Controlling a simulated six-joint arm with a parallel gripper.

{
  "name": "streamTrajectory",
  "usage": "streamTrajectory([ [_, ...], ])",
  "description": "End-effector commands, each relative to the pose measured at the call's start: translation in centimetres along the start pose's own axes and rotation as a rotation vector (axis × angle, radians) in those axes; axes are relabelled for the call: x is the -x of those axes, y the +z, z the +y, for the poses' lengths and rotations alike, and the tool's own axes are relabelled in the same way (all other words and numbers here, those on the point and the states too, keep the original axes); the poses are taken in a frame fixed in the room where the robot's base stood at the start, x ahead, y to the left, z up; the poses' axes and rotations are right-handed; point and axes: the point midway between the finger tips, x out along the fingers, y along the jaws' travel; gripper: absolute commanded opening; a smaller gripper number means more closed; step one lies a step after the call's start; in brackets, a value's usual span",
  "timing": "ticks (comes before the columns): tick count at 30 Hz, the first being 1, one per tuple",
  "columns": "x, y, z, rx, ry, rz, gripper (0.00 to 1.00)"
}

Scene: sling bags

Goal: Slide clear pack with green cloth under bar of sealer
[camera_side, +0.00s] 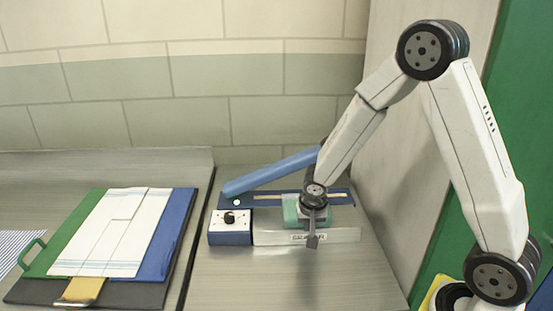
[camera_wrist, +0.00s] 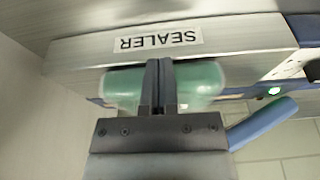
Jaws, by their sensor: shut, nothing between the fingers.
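The clear pack with green cloth (camera_side: 291,211) lies on the sealer (camera_side: 335,235), at the near side of its light sealing strip. It also shows in the wrist view (camera_wrist: 203,82), on both sides of my fingers. The sealer's blue bar (camera_side: 268,173) is raised at a slant, its right end hidden behind my arm; it also shows in the wrist view (camera_wrist: 262,124). My gripper (camera_side: 312,243) is shut and empty, pointing down at the pack's near side. In the wrist view my fingers (camera_wrist: 158,64) cover the pack's middle. Whether they touch it, I cannot tell.
The sealer's control box (camera_side: 230,238) has a black knob and a lit green lamp (camera_side: 237,202). On the left counter lie a green and blue folder-like stack (camera_side: 178,240) and folded white cloths (camera_side: 110,235). A wall stands close on the right.

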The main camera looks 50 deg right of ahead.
Motion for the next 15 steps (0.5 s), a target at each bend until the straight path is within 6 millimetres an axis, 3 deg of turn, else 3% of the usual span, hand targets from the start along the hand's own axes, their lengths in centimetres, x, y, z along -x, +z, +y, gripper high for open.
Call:
streamTrajectory([
  [6,-0.5,-1.7,0.0,-0.001,0.001,0.000,0.00],
  [15,-0.5,-1.8,0.0,0.000,0.000,0.000,0.00],
])
